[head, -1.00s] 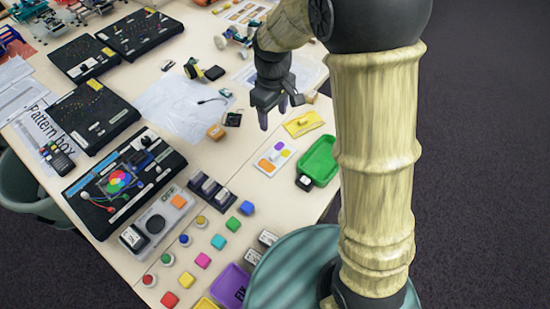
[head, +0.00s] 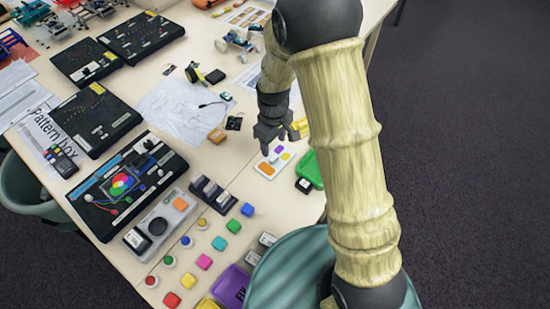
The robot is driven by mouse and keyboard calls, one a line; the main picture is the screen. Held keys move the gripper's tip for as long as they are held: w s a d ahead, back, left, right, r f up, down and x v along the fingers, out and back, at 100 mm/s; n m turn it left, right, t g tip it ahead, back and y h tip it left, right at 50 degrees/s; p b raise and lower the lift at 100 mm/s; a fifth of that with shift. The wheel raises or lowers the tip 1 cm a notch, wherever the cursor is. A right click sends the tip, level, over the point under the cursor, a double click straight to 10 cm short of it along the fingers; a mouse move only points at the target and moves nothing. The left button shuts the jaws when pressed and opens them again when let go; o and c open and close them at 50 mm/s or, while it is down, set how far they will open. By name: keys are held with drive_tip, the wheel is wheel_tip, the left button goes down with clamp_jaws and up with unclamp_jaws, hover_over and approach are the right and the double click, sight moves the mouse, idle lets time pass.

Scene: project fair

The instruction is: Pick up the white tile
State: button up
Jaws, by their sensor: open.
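A white card (head: 257,164) with orange, yellow and purple squares lies on the table below my gripper. A small white piece (head: 273,158), which looks like the white tile, appears to sit on the card among the colours; white on white, its edges are hard to make out. My gripper (head: 279,145) points down, open and empty, just above the card's far side. The fingers partly cover the card, and I cannot tell the exact height between them and the tile.
A green tray (head: 309,169), partly hidden behind my arm, stands right of the card with a black-and-white block (head: 303,186) at its near edge. Several coloured cubes, a purple tray (head: 231,287) and black boards fill the table's left and front.

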sight(274, 157)
drive_tip(key=shift+f, duration=1.05)
drive_tip(key=shift+f, duration=0.1)
drive_tip(key=shift+f+p, duration=1.15)
drive_tip(key=shift+f, duration=1.35)
drive_tip(key=c, duration=1.1)
